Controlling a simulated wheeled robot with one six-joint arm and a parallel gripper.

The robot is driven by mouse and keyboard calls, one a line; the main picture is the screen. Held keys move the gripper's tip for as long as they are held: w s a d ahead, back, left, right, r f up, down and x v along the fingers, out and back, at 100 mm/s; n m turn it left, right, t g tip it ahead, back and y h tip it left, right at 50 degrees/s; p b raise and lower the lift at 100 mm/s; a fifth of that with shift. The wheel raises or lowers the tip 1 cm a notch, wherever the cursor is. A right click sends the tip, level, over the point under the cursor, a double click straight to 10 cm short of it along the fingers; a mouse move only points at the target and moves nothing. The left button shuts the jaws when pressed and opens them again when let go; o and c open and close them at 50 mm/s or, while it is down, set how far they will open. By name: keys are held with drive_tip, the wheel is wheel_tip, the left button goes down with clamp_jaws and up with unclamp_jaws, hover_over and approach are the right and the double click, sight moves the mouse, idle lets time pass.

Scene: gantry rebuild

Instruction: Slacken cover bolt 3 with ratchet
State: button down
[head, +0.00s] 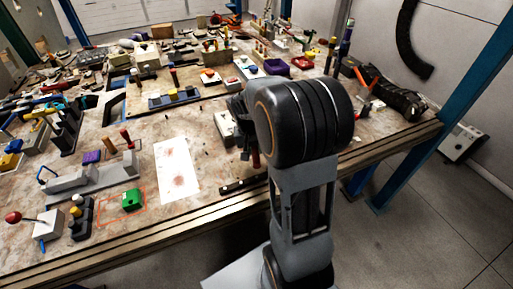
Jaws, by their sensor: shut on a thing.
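My gripper (240,120) is at the right part of the bench, left of my large dark arm joint, which hides much of it. It is shut on a tool, seemingly the ratchet, of which a reddish handle end (256,159) shows below the wrist. A pale block-like housing (224,124) sits on the bench just left of the gripper. It may carry the cover, but the bolts are too small to tell apart and bolt 3 cannot be made out. Whether the tool touches a bolt is hidden.
A white stained sheet (177,170) lies left of the gripper. A dark bar (243,184) lies near the front edge. A green block (132,199) and a grey fixture (92,184) stand at the left. A purple bin (275,66) and many parts crowd the back.

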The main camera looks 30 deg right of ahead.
drive_tip(key=shift+w+a+m, duration=0.4)
drive_tip(key=shift+a+m, duration=0.1)
drive_tip(key=shift+a, duration=0.1)
drive_tip(key=shift+w+a+m, duration=0.35)
drive_tip(key=shift+a+m, duration=0.15)
drive_tip(key=shift+a, duration=0.1)
drive_tip(key=shift+s+d+n, duration=0.3)
drive_tip(key=shift+d+n, duration=0.1)
drive_tip(key=shift+d, duration=0.15)
drive_tip(key=shift+s+d+n, duration=0.3)
drive_tip(key=shift+d+n, duration=0.1)
drive_tip(key=shift+d, duration=0.1)
drive_tip(key=shift+s+d+n, duration=0.2)
drive_tip(key=shift+d+n, duration=0.1)
drive_tip(key=shift+d, duration=0.05)
drive_tip(key=shift+r, duration=0.1)
drive_tip(key=shift+s+d+n, duration=0.3)
drive_tip(key=shift+d+n, duration=0.3)
drive_tip(key=shift+d, duration=0.3)
drive_tip(key=shift+s+d+n, duration=0.2)
drive_tip(key=shift+d+n, duration=0.4)
drive_tip(key=shift+d, duration=0.1)
drive_tip(key=shift+s+d+n+t+p, duration=0.15)
drive_tip(key=shift+d+n+t+p, duration=0.2)
drive_tip(key=shift+d, duration=0.2)
drive_tip(key=shift+s+d+n+p, duration=0.1)
drive_tip(key=shift+d+n+p, duration=0.2)
drive_tip(key=shift+d+n, duration=0.6)
